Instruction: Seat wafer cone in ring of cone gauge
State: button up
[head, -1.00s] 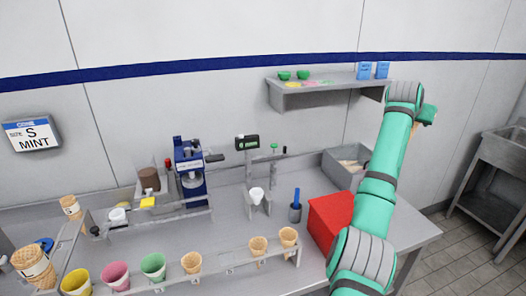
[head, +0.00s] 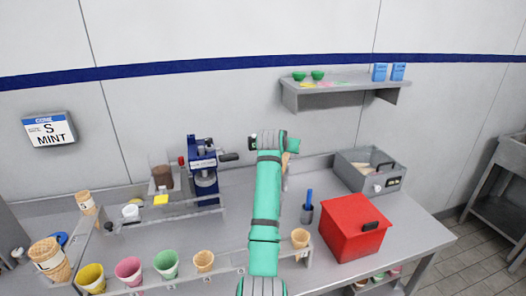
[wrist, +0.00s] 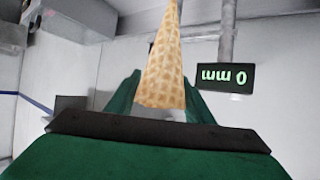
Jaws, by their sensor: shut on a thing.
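My gripper (head: 291,146) is over the middle of the counter in the head view, shut on a tan wafer cone (head: 285,161). In the wrist view the waffle-patterned cone (wrist: 165,70) stands between the green fingers, its narrow end running out of the top of the picture. The cone gauge's display (wrist: 225,78) shows upside down to the right of the cone and reads 0 mm. In the head view my arm hides most of the gauge, including its ring. I cannot tell how the cone lies relative to the ring.
A front rack holds coloured cups and cones, with one wafer cone (head: 300,238) right of my arm. A red box (head: 354,228), a grey bin (head: 370,170) and a blue-handled tool in a holder (head: 307,212) stand right. A blue machine (head: 203,170) stands left. A sign (head: 48,130) reads S MINT.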

jog(key=a+f, duration=0.3)
jog(key=a, duration=0.3)
notch_tip(320, 180, down, 14)
jog(key=shift+s+n+y, duration=0.35)
jog(key=shift+n+y, duration=0.05)
dwell(1.1)
jog(key=shift+f, duration=0.15)
jog(key=o, duration=0.8)
jog(key=shift+d, duration=0.1)
jog(key=shift+c, duration=0.2)
jog(key=v, duration=1.1)
